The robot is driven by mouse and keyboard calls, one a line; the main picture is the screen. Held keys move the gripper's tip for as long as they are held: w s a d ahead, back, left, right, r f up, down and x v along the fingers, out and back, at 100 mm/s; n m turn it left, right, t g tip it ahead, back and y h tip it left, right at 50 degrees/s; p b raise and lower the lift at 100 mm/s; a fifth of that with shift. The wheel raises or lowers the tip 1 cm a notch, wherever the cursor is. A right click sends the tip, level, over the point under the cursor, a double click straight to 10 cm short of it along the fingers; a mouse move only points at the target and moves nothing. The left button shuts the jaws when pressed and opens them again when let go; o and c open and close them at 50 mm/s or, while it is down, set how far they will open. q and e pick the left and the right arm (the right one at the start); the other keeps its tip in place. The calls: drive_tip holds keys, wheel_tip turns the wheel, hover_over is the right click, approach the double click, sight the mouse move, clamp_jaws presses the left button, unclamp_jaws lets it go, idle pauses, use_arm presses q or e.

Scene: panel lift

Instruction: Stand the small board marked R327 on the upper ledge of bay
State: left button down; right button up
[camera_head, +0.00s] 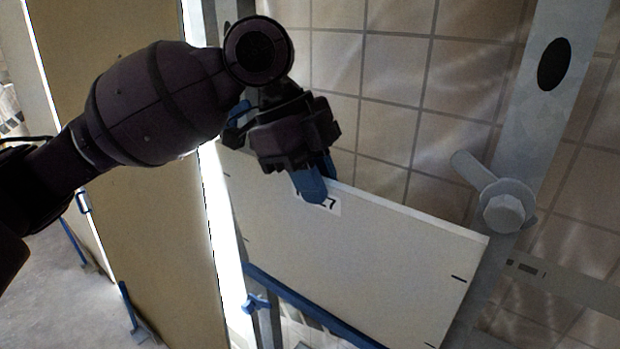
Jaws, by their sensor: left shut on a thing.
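The small board (340,265) is a pale panel, tilted in the picture, with short dark marks near its side edges. Its white label (331,206) is partly covered by a finger; only the end of the marking, a 7 and part of a 2, shows. My left gripper (313,188) is shut on the board's top edge near the label. A blue ledge (310,308) runs along the board's lower edge; I cannot tell whether the board rests on it or hangs just in front. My right gripper is not in view.
A grey metal upright (545,115) with a turning latch (506,205) stands at the right, close to the board's right corner. A blue knob (257,302) is at the lower left. A large tan panel (150,230) stands at the left. A tiled wall (390,110) is behind.

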use_arm(q)
drive_tip(key=shift+w+d, duration=0.15)
drive_tip(key=shift+w+d+r+g+y+p, duration=0.1)
drive_tip(key=shift+w+d+g+y+p, duration=0.15)
drive_tip(key=shift+w+d, duration=0.4)
drive_tip(key=shift+w+d+r+g+y+p, duration=0.15)
drive_tip(key=shift+w+d+g, duration=0.25)
drive_tip(key=shift+w, duration=0.45)
idle(0.9)
drive_tip(key=shift+f, duration=1.4)
idle(4.0)
